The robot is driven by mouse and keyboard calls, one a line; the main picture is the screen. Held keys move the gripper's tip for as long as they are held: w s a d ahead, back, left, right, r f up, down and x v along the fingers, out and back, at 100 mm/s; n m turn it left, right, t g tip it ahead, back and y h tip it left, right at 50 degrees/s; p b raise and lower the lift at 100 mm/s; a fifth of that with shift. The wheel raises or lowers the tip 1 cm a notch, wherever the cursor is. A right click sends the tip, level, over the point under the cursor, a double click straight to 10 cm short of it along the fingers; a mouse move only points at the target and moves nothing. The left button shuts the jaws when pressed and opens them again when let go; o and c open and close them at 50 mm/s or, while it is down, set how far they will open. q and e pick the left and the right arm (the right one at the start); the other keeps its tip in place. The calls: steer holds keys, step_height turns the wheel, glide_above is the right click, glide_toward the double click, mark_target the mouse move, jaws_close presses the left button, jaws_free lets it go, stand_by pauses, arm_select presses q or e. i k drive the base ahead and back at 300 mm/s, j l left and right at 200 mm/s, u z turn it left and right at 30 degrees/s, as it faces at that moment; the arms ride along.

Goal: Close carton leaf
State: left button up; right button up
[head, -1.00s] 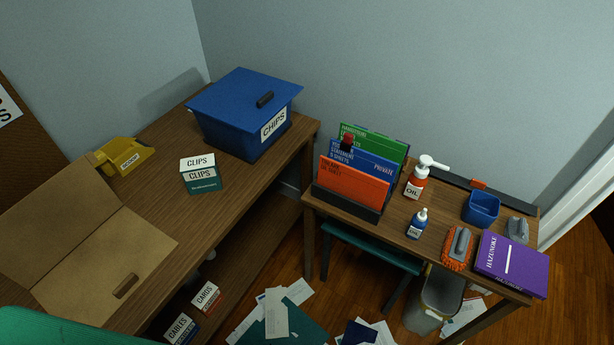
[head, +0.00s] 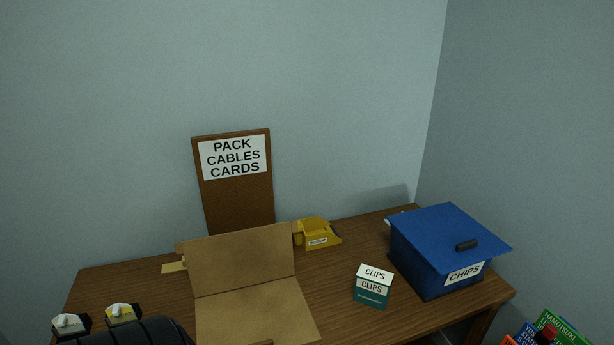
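An open cardboard carton (head: 240,262) stands on the left part of the wooden desk in the head view. One leaf stands up and leans back at the rear. Another leaf (head: 255,308) lies toward the front, and its lower part is cut off by the frame's bottom edge. A small tan flap (head: 174,267) sticks out at the carton's left. The inside of the carton is not visible. A black rounded shape, possibly part of my arm, shows at the bottom left. Neither gripper can be made out.
On the wooden desk (head: 335,285) stand a yellow scoop (head: 318,234), a teal CLIPS box (head: 371,290) and a blue lidded CHIPS bin (head: 440,266). A corkboard (head: 238,205) reads PACK CABLES CARDS. Two small dispensers (head: 123,314) sit at lower left. Folders (head: 553,328) show at lower right.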

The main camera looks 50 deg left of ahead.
mark_target(216, 264)
steer(key=u, duration=1.95)
